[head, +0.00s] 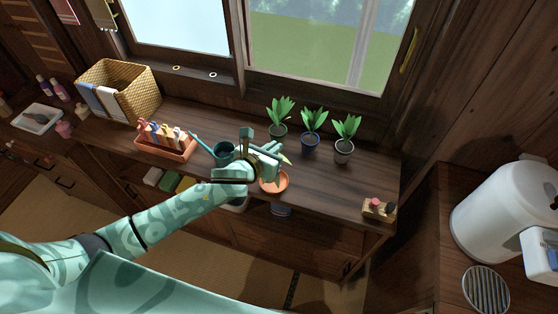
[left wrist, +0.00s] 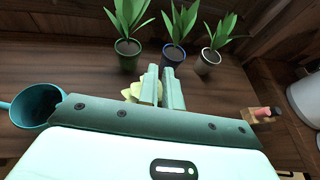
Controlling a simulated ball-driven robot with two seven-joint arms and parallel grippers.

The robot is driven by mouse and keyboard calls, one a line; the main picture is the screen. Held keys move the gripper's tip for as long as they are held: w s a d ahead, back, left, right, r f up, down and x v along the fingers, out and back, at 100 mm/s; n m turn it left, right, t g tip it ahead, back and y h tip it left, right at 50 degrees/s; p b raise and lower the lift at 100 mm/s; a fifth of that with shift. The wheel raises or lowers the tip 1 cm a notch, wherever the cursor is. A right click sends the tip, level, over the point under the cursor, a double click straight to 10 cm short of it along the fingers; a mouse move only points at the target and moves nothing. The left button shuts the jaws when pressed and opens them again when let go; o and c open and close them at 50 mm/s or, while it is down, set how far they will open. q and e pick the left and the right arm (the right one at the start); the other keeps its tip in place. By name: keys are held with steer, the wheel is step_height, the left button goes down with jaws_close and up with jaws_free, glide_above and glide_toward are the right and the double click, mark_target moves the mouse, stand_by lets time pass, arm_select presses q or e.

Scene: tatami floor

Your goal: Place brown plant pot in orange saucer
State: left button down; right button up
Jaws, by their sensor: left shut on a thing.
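The orange saucer (head: 283,186) lies on the wooden counter near its front edge, partly covered by my left gripper. My left gripper (head: 272,160) is over the back part of the saucer, with its fingers close together. Yellowish leaves (head: 286,160) stick out beside the fingers, and they also show in the left wrist view (left wrist: 135,93). They seem to belong to the brown plant pot in my grip. The pot itself is hidden by the gripper, so I cannot tell whether it touches the saucer. My right gripper is not in view.
Green plants in a grey-green pot (head: 278,131), a blue pot (head: 310,144) and a grey pot (head: 344,152) stand behind. A teal watering can (head: 222,151) and terracotta tray (head: 166,148) are left. A small wooden block (head: 378,209) is right. Counter between saucer and block is clear.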

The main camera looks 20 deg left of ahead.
arm_select(q)
steer(key=f+b, duration=0.1)
steer(key=f, duration=0.1)
steer(key=w+f, duration=0.1)
steer(key=f, duration=0.1)
steer(key=w+f+b, duration=0.1)
steer(key=f, duration=0.1)
steer(key=shift+w+d+b, duration=0.1)
steer(key=shift+d+b, duration=0.2)
steer(key=shift+d, duration=0.1)
steer(key=shift+r, duration=0.15)
